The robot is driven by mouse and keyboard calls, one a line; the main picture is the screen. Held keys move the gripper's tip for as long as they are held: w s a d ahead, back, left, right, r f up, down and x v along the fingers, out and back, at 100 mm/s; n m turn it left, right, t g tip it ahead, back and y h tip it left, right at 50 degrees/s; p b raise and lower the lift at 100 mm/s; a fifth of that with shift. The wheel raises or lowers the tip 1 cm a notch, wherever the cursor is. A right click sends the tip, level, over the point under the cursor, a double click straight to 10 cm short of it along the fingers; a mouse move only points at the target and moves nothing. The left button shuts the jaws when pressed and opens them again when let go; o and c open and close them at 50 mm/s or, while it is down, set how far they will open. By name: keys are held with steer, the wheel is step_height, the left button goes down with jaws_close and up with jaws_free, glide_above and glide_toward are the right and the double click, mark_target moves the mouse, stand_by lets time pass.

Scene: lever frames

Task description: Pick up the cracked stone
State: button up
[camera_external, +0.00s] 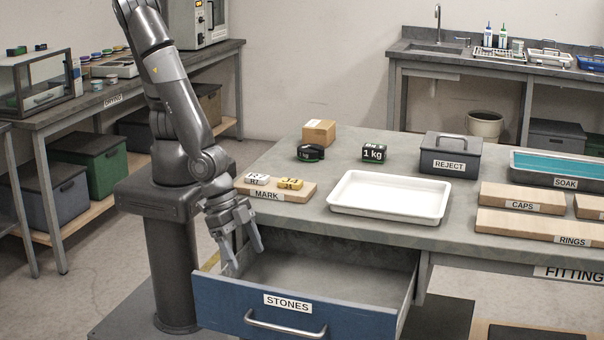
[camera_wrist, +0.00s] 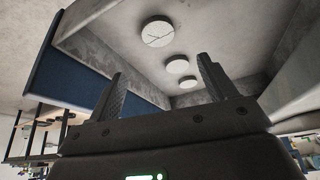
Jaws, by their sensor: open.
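Three round pale stones lie in a row on the floor of the open drawer in the wrist view. The cracked stone (camera_wrist: 157,31) has dark branching lines on its face and is the one at the top of the row. The second stone (camera_wrist: 177,64) and third stone (camera_wrist: 188,82) look plain. My gripper (camera_external: 245,260) is open and empty, fingers pointing down into the left part of the drawer. Its two fingers (camera_wrist: 166,82) also show in the wrist view, with the plain stones appearing between them. The stones cannot be made out in the external view.
The drawer (camera_external: 230,300) has a blue front labelled STONES and stands pulled out under the bench. Its walls surround my fingers. Above it are the MARK board (camera_external: 300,194) with two tagged blocks and an empty white tray (camera_external: 345,205).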

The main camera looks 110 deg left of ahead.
steer(key=shift+x, duration=2.6)
steer(key=shift+w+f, duration=0.15)
steer(key=shift+f, duration=0.85)
steer(key=shift+x, duration=1.75)
steer(key=shift+c, duration=0.3)
steer(key=c, duration=1)
